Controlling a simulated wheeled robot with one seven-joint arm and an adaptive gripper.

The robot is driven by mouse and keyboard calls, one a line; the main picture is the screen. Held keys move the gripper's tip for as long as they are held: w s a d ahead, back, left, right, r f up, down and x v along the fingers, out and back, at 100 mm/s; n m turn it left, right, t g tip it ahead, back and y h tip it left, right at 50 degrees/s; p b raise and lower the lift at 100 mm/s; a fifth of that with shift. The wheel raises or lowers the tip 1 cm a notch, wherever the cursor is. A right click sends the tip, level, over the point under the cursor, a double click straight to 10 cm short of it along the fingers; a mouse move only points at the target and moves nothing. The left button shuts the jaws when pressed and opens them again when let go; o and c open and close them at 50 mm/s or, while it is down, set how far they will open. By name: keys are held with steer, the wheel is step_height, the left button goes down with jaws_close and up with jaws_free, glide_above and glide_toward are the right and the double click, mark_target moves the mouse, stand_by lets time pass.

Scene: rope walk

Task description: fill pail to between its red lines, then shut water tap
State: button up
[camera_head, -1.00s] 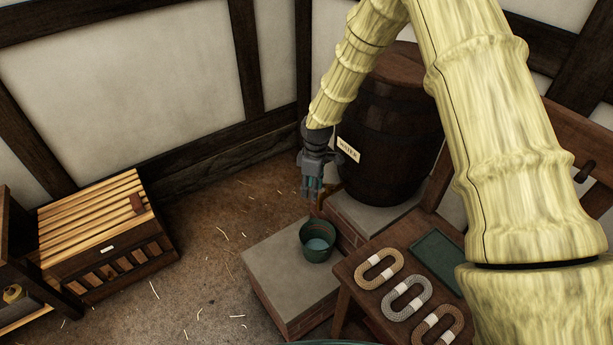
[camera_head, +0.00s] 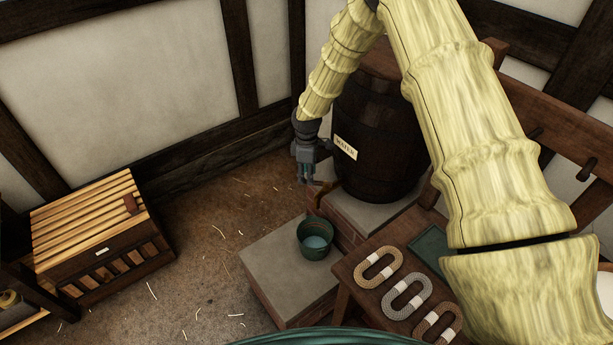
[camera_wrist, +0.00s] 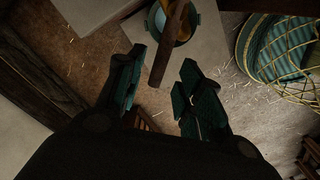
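The dark green pail (camera_head: 315,250) stands upright on a low stone-topped block, with pale blue water inside. Its red lines cannot be made out. The tap (camera_head: 322,190) sticks out low from the water barrel (camera_head: 375,140), above and behind the pail. My gripper (camera_head: 305,181) hangs beside the tap, to its left. In the wrist view my gripper (camera_wrist: 163,64) is open; the tap's brown lever (camera_wrist: 165,58) reaches between the fingertips, and I cannot tell whether they touch. Orange tap parts and the lever partly cover the pail (camera_wrist: 151,24) there.
The stone-topped block (camera_head: 270,265) is bare left of the pail. A wooden bench (camera_head: 345,275) at right holds several rope coils (camera_head: 405,297) and a green tray (camera_head: 430,248). A slatted crate (camera_head: 100,235) stands at far left. The straw-strewn floor between is clear.

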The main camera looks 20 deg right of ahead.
steer(key=shift+f, duration=1.3)
steer(key=shift+f, duration=0.1)
steer(key=shift+c, duration=0.2)
jaws_close()
